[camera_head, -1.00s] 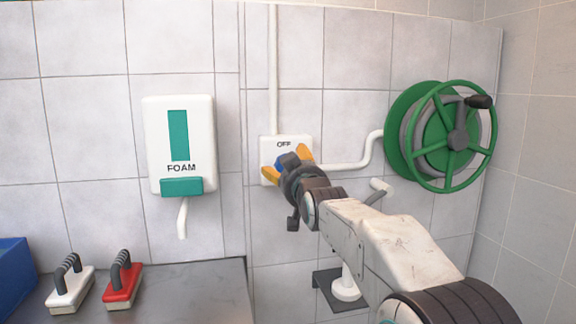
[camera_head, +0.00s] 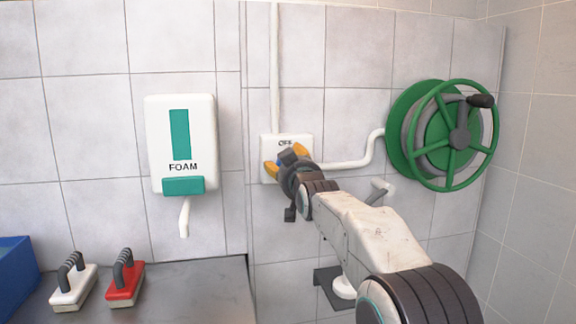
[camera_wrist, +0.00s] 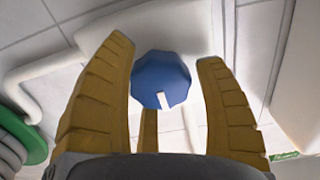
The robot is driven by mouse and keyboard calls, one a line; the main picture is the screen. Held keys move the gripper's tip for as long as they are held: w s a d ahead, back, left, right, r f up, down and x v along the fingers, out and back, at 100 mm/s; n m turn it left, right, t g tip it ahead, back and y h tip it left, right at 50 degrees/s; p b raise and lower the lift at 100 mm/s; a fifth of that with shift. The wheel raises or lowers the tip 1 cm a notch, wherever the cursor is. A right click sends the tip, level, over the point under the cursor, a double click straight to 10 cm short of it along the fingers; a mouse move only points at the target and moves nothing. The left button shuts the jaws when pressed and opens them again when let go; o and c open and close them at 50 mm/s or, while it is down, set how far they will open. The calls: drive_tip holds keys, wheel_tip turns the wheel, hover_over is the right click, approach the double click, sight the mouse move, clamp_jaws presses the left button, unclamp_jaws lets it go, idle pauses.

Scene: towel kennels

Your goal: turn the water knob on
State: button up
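The water knob is a blue faceted knob (camera_wrist: 160,75) with a white pointer mark, on a white wall plate (camera_head: 307,146) labelled OFF. In the wrist view the knob sits between the tips of my yellow fingers, with gaps visible on both sides. The white mark points down and slightly right in that view. My gripper (camera_head: 286,163) is open in front of the plate and hides most of the knob in the head view. A third finger (camera_wrist: 148,130) shows below the knob in the wrist view. I cannot tell whether any finger touches it.
White pipes run up from the plate (camera_head: 275,70) and right to a green hose reel (camera_head: 460,138). A foam dispenser (camera_head: 182,145) hangs to the left. White (camera_head: 73,284) and red (camera_head: 125,285) brushes lie on the metal counter (camera_head: 195,290) beside a blue bin (camera_head: 15,275).

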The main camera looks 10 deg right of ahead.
drive_tip(key=c, duration=0.9)
drive_tip(key=shift+m, duration=0.3)
drive_tip(key=m+b, duration=0.1)
drive_tip(key=m, duration=0.2)
drive_tip(key=shift+m, duration=0.4)
drive_tip(key=m, duration=0.4)
drive_tip(key=shift+m+b, duration=0.3)
drive_tip(key=shift+b, duration=0.1)
drive_tip(key=m, duration=0.4)
drive_tip(key=shift+r, duration=0.1)
drive_tip(key=m, duration=0.4)
drive_tip(key=shift+m+b, duration=0.3)
drive_tip(key=shift+b, duration=0.05)
drive_tip(key=shift+m, duration=0.3)
